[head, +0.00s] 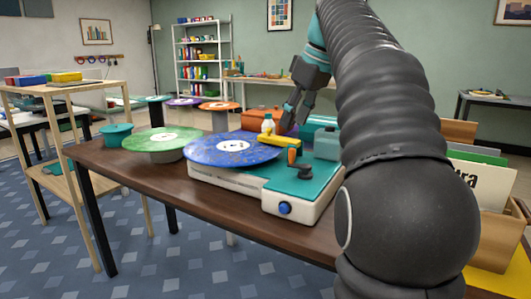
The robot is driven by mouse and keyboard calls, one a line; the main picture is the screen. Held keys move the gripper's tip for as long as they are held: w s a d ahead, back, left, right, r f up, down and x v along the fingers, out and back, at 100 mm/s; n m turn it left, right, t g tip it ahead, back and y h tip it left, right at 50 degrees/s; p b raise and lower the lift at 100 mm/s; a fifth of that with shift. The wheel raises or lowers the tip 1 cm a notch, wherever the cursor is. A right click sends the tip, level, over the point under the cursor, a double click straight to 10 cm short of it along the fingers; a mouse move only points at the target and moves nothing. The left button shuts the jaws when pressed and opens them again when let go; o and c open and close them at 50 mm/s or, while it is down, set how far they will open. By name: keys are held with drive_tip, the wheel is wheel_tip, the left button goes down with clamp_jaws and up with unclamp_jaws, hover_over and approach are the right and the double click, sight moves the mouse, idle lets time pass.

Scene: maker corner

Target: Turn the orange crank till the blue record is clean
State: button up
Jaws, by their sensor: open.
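The blue record (233,148) lies flat on a white and teal machine (245,190) on the brown table. Specks show on its blue surface. A yellow bar (279,141) reaches over the record's right edge, with a small white bottle with a yellow cap (268,124) by it. The orange crank handle (292,157) stands upright on the machine's right part, near a dark knob (306,172). My gripper (291,122) is open and points down behind the yellow bar, apart from the crank in the picture. My arm hides the machine's surroundings on the right.
An orange box (262,119) is behind the machine. A crate with record sleeves (480,185) stands at right. The table's front edge (200,208) is bare.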

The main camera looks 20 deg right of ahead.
drive_tip(key=n, duration=0.2)
approach(293, 149)
wheel_tip(293, 149, up, 2)
drive_tip(key=d, duration=0.1)
drive_tip(key=shift+y, duration=0.3)
drive_tip(key=b+x, duration=0.2)
drive_tip(key=x, duration=0.2)
drive_tip(key=b+x, duration=0.2)
drive_tip(key=x, duration=0.2)
drive_tip(key=b+x, duration=0.2)
drive_tip(key=x, duration=0.3)
drive_tip(key=shift+s+d+f+b, duration=0.1)
drive_tip(key=shift+s+f+b, duration=0.05)
drive_tip(key=shift+s+b, duration=0.15)
clamp_jaws()
